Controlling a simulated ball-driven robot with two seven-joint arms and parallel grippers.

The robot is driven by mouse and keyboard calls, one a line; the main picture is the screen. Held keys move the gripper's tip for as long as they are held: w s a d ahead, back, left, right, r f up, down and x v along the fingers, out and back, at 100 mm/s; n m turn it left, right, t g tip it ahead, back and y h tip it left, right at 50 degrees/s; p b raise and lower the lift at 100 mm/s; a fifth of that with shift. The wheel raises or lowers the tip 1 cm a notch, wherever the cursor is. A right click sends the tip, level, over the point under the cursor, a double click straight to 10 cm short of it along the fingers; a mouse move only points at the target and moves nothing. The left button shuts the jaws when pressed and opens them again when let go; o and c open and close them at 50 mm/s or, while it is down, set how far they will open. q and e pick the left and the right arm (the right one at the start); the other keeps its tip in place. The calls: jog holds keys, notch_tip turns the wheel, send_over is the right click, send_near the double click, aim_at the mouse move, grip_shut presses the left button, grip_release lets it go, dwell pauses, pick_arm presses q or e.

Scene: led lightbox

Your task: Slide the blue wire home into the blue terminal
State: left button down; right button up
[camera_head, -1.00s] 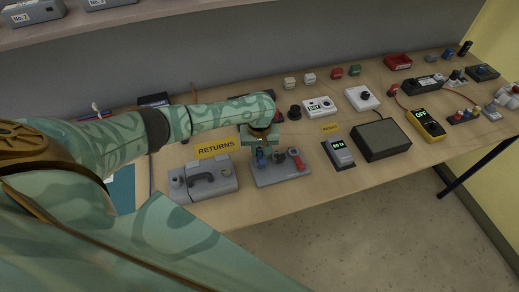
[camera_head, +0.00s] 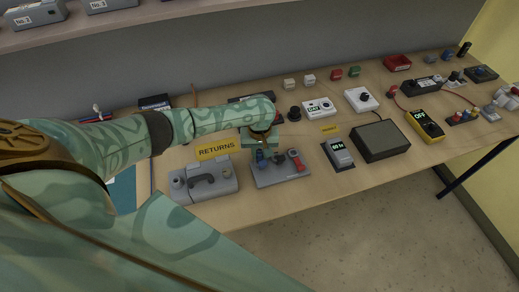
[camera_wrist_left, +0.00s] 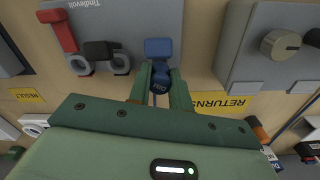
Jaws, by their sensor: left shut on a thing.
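The grey terminal board (camera_head: 278,180) lies near the table's front edge. It also shows in the left wrist view (camera_wrist_left: 105,15), with the blue terminal (camera_wrist_left: 158,47) at its edge. My left gripper (camera_head: 262,148) is over the board, fingers pointing down. In the left wrist view its green fingers (camera_wrist_left: 160,74) are shut on the dark blue end of the blue wire (camera_wrist_left: 160,86), right at the blue terminal. The fingers hide part of the contact, so I cannot tell how deep the wire sits. My right gripper is not in view.
Red (camera_wrist_left: 62,32) and black (camera_wrist_left: 100,50) parts sit beside the blue terminal on the board. A small meter (camera_head: 338,153) and a dark box (camera_head: 380,140) stand to the right.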

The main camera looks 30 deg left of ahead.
pick_arm(q)
jog(key=shift+f, duration=1.1)
jog(key=c, duration=1.2)
grip_release()
jog(key=shift+r, duration=0.1)
notch_tip(320, 180, up, 8)
jog(key=p, duration=0.9)
